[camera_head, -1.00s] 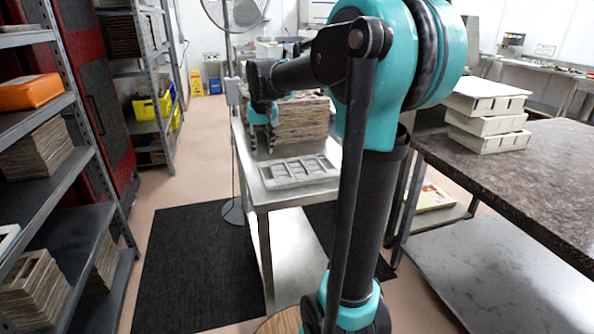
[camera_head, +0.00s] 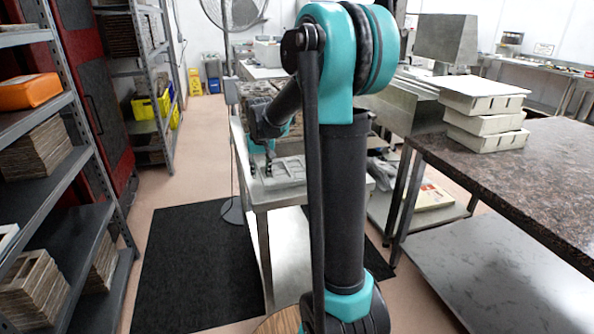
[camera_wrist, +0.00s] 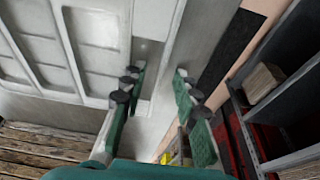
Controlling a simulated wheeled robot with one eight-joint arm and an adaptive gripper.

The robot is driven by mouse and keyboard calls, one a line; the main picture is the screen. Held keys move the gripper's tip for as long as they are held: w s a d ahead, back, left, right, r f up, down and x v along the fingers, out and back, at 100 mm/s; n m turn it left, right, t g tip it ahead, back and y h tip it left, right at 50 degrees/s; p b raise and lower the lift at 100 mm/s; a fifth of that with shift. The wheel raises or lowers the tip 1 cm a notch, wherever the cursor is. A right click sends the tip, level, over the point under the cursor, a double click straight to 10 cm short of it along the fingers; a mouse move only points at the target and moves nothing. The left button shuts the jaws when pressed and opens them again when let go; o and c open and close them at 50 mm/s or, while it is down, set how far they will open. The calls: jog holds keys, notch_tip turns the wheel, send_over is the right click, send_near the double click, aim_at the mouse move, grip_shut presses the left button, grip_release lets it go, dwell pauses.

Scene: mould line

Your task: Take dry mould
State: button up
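A grey mould (camera_head: 290,169) with several rectangular recesses lies on the metal table (camera_head: 262,202). My arm hides part of it in the head view. In the wrist view the mould (camera_wrist: 95,58) fills the upper left. My gripper (camera_head: 261,167) is at the mould's left end, fingers pointing down. In the wrist view my gripper (camera_wrist: 158,92) is open and empty, its two green fingers apart. The left finger is by the mould's edge and the right finger is out towards the table's edge. I cannot tell whether either finger touches the mould.
A brown stack (camera_wrist: 45,150) stands close beside the mould on the same table. A stone-topped table (camera_head: 520,180) with stacked pale moulds (camera_head: 485,125) is at right. Shelves (camera_head: 75,230) stand at left. A black mat (camera_head: 190,265) covers clear floor between.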

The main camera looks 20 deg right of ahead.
jog(key=shift+c, duration=0.6)
grip_shut()
notch_tip(320, 180, up, 24)
dwell(0.8)
